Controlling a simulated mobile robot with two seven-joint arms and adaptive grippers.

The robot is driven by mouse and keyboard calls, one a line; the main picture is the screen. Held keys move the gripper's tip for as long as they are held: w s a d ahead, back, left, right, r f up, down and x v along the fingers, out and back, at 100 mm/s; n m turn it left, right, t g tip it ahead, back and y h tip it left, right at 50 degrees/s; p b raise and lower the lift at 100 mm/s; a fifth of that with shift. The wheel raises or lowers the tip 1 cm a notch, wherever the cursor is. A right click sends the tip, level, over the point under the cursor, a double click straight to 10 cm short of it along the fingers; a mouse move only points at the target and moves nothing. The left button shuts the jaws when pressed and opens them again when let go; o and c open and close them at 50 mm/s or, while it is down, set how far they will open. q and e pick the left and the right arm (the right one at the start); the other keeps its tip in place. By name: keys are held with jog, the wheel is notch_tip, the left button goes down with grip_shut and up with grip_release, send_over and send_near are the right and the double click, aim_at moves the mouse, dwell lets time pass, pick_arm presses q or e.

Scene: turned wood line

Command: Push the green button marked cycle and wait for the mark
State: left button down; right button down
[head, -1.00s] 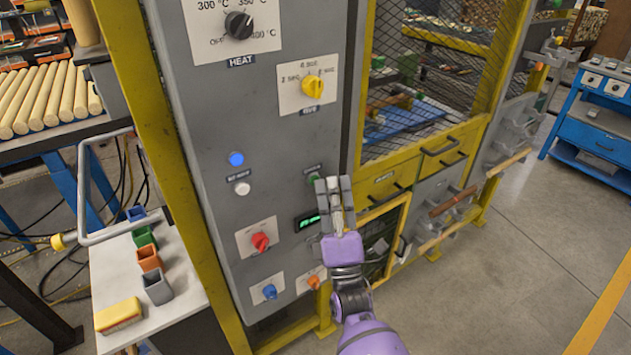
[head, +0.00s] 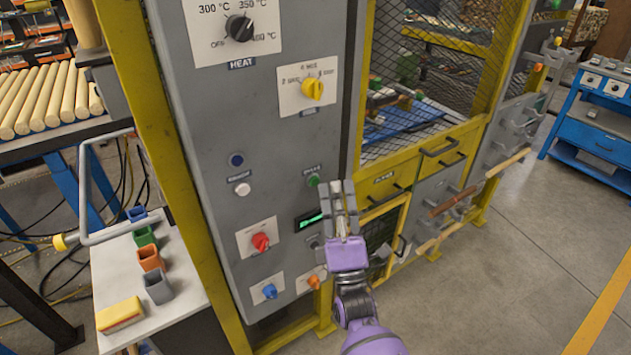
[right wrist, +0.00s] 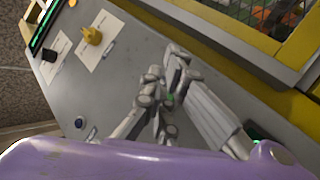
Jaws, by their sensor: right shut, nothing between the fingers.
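The green button (head: 313,180) is on the grey control panel (head: 205,100), under a small label too small to read. My right gripper (head: 342,187) is shut and empty. Its fingertips are just right of the button in the head view, seemingly a little off the panel, and the button shows clear of them. In the right wrist view, the fingers (right wrist: 165,85) point at the panel with a bit of green button (right wrist: 169,99) between them. A round indicator (head: 236,159) at the panel's left is dark blue, unlit. My left gripper is not in view.
A white button (head: 242,189), a red knob (head: 261,242), a yellow knob (head: 312,89) and a small green-lit display (head: 309,220) are nearby on the panel. A yellow-framed mesh guard (head: 430,60) stands to the right. Floor at the right is open.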

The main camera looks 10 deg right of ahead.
jog(key=shift+s, duration=0.1)
